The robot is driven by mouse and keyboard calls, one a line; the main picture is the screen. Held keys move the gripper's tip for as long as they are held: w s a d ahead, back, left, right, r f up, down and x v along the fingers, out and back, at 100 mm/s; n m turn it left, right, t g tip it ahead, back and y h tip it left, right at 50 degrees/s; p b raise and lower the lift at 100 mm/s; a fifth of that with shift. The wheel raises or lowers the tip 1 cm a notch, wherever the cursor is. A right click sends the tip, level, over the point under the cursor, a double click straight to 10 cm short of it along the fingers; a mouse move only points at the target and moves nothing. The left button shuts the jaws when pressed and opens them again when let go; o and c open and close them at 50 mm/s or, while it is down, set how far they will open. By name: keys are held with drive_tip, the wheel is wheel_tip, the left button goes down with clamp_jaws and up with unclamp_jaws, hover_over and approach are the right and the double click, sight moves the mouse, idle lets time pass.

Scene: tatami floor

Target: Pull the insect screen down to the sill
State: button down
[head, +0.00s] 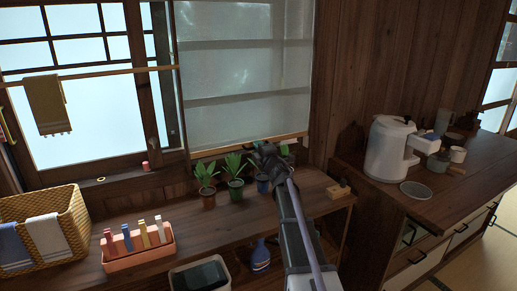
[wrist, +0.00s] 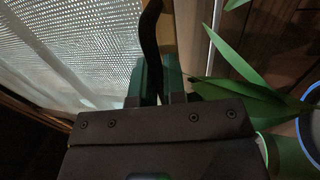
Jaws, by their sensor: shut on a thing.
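The insect screen (head: 240,75) is a pale translucent mesh that covers the right window down to a light wooden bar (head: 222,150) at its lower edge. The mesh (wrist: 75,45) fills the upper left of the wrist view, with a light wooden strip (wrist: 188,35) beside it. My gripper (head: 265,153) is at this lower edge, just above the potted plants. In the wrist view its green-tipped fingers (wrist: 155,80) are shut on a dark narrow strap (wrist: 149,45) close to the mesh. The sill right under the bar is largely hidden by plants and my gripper.
Several potted plants, including one in a green pot (head: 236,190), stand below the screen on the wooden counter (head: 180,222). Leaves (wrist: 255,105) come close to my gripper's right side. A wooden block (head: 338,190) lies at the counter's right end.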

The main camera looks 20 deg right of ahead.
drive_tip(key=c, duration=1.2)
unclamp_jaws()
drive_tip(key=s+f+b, duration=0.2)
drive_tip(key=s, duration=0.8)
drive_tip(key=shift+s, duration=0.3)
